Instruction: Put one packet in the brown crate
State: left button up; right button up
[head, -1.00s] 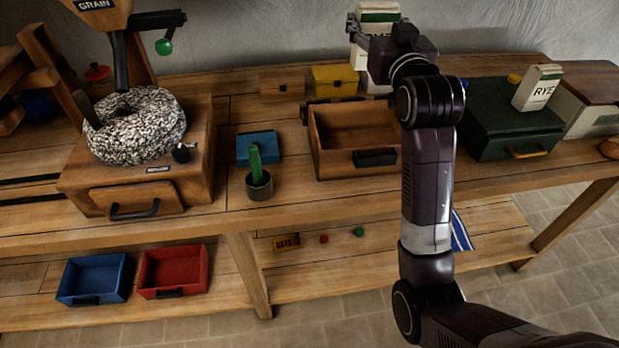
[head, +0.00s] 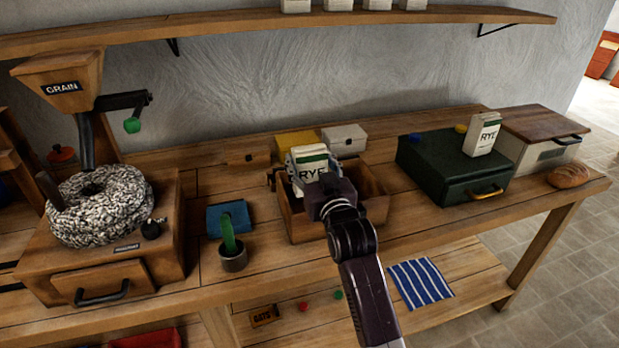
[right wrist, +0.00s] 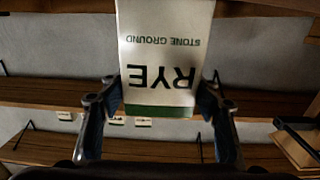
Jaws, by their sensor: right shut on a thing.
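A white and green RYE packet (head: 310,163) is in my right gripper (head: 313,182), which is shut on it. The right wrist view shows the packet (right wrist: 165,55) between the two fingers, its lettering upside down. In the head view the packet stands over the brown crate (head: 298,228), roughly upright. Its lower part is hidden, so I cannot tell whether it touches the crate floor. A second RYE packet (head: 482,134) stands on the dark green case to the right. My left gripper is not in view.
The green case (head: 440,175) and a bread loaf (head: 568,175) are right of the crate. A wall shelf (head: 250,25) runs above. A yellow box (head: 296,142) stands behind.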

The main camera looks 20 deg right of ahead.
aim_at(309, 178)
jog(key=shift+f, duration=2.25)
jog(key=shift+f, duration=0.2)
jog(key=shift+s+f, duration=0.25)
jog(key=shift+f, duration=0.3)
jog(key=o, duration=1.5)
jog(key=shift+f, duration=0.25)
jog(key=shift+r, duration=0.55)
jog(key=shift+s+r+b, duration=0.2)
jog(key=shift+s+b, duration=0.05)
jog(key=shift+s, duration=2.7)
jog(key=shift+s+r+b, duration=0.2)
jog(key=shift+s+b, duration=0.05)
jog(key=shift+s, duration=2.65)
